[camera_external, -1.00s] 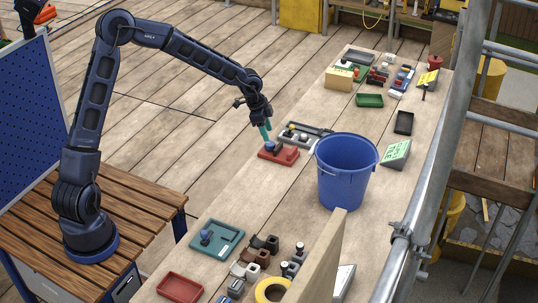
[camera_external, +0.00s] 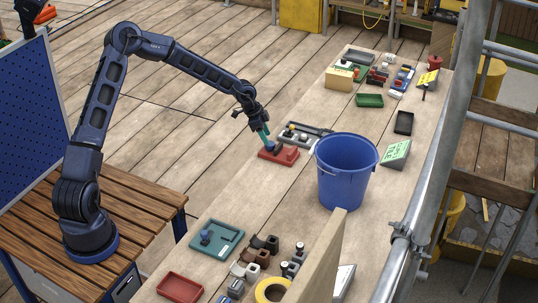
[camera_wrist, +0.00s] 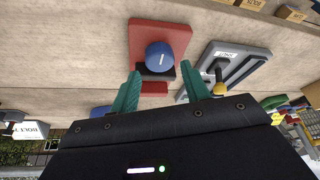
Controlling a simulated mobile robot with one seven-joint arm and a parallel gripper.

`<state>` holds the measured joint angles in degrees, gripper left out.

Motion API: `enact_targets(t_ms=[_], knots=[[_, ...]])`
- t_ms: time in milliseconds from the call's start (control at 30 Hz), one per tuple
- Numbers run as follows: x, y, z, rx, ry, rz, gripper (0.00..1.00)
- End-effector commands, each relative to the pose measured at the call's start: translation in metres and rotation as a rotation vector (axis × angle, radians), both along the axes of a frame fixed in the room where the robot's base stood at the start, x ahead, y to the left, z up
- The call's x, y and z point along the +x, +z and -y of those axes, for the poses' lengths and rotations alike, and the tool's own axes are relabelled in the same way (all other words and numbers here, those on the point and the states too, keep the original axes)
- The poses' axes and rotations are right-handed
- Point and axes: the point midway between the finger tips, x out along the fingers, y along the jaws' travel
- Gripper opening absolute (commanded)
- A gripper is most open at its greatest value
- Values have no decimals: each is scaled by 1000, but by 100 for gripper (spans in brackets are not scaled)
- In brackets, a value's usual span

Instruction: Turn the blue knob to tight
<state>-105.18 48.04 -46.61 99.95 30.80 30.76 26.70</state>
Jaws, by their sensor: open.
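The blue knob (camera_wrist: 160,56) is round, with a short white mark on its top, and is mounted on a red base (camera_wrist: 142,32). In the external view the blue knob (camera_external: 271,147) sits on the left part of the red base (camera_external: 287,154), near the table's left edge. My gripper (camera_wrist: 157,82) has teal fingers, spread apart on either side of the knob's near side in the wrist view. The fingers look open and do not grip the knob. In the external view my gripper (camera_external: 265,138) is just above the knob; contact cannot be told.
A grey tray with knobs (camera_external: 305,132) stands close behind the red base. A large blue bucket (camera_external: 346,180) stands to its right. A teal tray with another blue knob (camera_external: 228,240) is nearer the front. Bare table lies between that tray and the red base.

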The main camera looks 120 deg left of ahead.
Motion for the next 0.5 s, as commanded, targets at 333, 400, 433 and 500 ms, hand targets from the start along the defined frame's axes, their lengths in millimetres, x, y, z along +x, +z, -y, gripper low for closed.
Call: enact_targets(t_ms=[333,400,433,500], knots=[[12,-32,-5,0,1,0,46],[12,-33,-6,1,0,0,46],[12,-33,-6,1,0,0,46],[13,-33,-6,1,0,0,46]])
